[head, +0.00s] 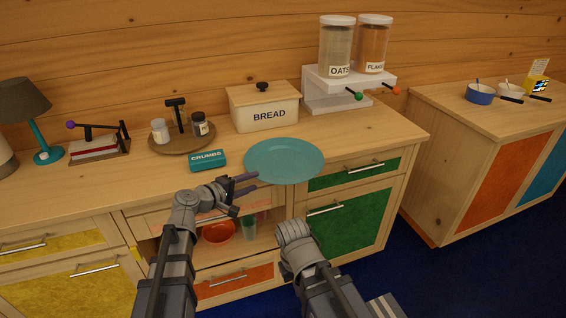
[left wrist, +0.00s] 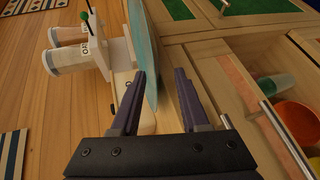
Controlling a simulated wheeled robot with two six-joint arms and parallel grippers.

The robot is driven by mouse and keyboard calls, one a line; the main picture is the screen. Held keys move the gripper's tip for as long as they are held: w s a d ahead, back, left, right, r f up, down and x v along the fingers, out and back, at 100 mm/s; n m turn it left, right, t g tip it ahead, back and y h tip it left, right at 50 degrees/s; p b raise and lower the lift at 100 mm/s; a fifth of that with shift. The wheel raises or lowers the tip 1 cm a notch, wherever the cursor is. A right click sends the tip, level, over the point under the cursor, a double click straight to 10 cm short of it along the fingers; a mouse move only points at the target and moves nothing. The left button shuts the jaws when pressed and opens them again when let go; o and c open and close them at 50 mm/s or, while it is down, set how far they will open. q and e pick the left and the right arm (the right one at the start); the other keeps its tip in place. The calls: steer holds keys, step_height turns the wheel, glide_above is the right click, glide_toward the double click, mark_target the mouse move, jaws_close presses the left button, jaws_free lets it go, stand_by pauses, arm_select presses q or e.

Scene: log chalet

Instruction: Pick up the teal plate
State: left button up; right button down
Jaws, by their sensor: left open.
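The teal plate (head: 283,160) lies flat on the wooden counter at its front edge, right of the middle, and seems to reach slightly over that edge. My left gripper (head: 255,182) is open and empty at the plate's left front rim. In the left wrist view the plate (left wrist: 152,50) shows nearly edge-on, its near rim in line with the gap between the open fingers (left wrist: 160,85). Whether the rim is inside the jaws or just beyond the tips, I cannot tell. My right arm shows at the lower middle, but its gripper cannot be made out.
A teal crumbs box (head: 207,160) lies left of the plate. A bread bin (head: 262,108) and a cereal dispenser (head: 325,90) stand behind it. Below the counter, an open compartment holds an orange bowl (head: 218,232) and a green cup (head: 249,228). Drawer handles stick out from the front.

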mark_target(262, 176)
arm_select(q)
steer(key=x, duration=0.3)
steer(key=b+x, duration=0.1)
steer(key=x, duration=0.1)
steer(key=shift+w+d+r, duration=0.15)
steer(key=shift+r, duration=0.1)
jaws_close()
steer(key=shift+r, duration=0.1)
stand_by(1.1)
